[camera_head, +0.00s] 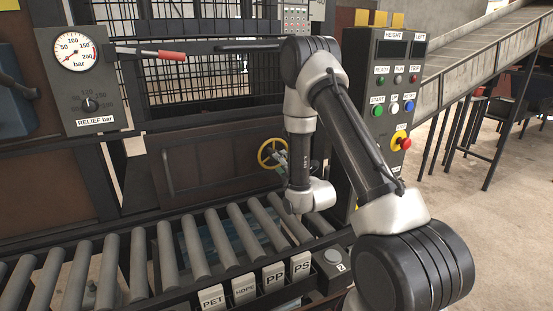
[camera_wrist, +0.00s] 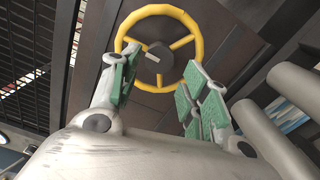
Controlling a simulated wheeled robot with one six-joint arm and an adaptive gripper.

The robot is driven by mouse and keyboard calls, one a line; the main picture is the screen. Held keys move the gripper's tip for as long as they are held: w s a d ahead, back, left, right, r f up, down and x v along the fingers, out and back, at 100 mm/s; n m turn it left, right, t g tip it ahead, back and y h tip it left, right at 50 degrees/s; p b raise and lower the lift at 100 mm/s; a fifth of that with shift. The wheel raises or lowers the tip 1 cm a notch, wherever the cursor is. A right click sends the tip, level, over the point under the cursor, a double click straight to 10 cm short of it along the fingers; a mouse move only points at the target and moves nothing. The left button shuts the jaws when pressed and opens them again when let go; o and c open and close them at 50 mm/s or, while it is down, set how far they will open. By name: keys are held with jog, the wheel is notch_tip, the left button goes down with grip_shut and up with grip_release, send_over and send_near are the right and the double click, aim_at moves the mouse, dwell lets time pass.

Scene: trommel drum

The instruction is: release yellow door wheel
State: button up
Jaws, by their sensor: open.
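The yellow door wheel (camera_head: 268,153) has a dark hub and is mounted on the brown door (camera_head: 210,165) behind the roller conveyor. In the wrist view the wheel (camera_wrist: 187,30) is at the top middle, with its spokes and hub showing. My gripper (camera_wrist: 160,78) is open, its green-padded fingers spread on either side of the wheel's lower part. The left finger overlaps the rim's lower left and the right finger is near its lower right. I cannot tell whether either finger touches the rim. In the head view the gripper (camera_head: 281,160) is partly hidden behind my arm.
A roller conveyor (camera_head: 198,245) runs below the door, with labelled boxes (camera_head: 273,276) along its front. A control panel (camera_head: 393,90) with a red stop button stands right of my arm. A pressure gauge (camera_head: 76,52) and a red-handled lever (camera_head: 171,55) are at upper left.

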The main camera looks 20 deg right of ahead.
jog(key=s, duration=0.4)
jog(key=shift+s+d, duration=0.15)
jog(key=shift+s, duration=0.15)
jog(key=s+d+r+m+g+h, duration=0.1)
jog(key=s+r+m+g, duration=0.3)
jog(key=r, duration=0.3)
jog(key=s+r+m+g, duration=0.3)
jog(key=r+m, duration=0.4)
jog(key=r, duration=0.1)
jog(key=s+r+m+g, duration=0.2)
jog(key=s+m, duration=0.3)
jog(key=s, duration=0.9)
jog(key=s+r+m+g, duration=0.3)
jog(key=s+m+g, duration=0.1)
jog(key=s, duration=1.1)
jog(key=shift+s+a+r+m+g, duration=0.3)
jog(key=shift+r+m+g, duration=0.1)
jog(key=shift+m, duration=0.2)
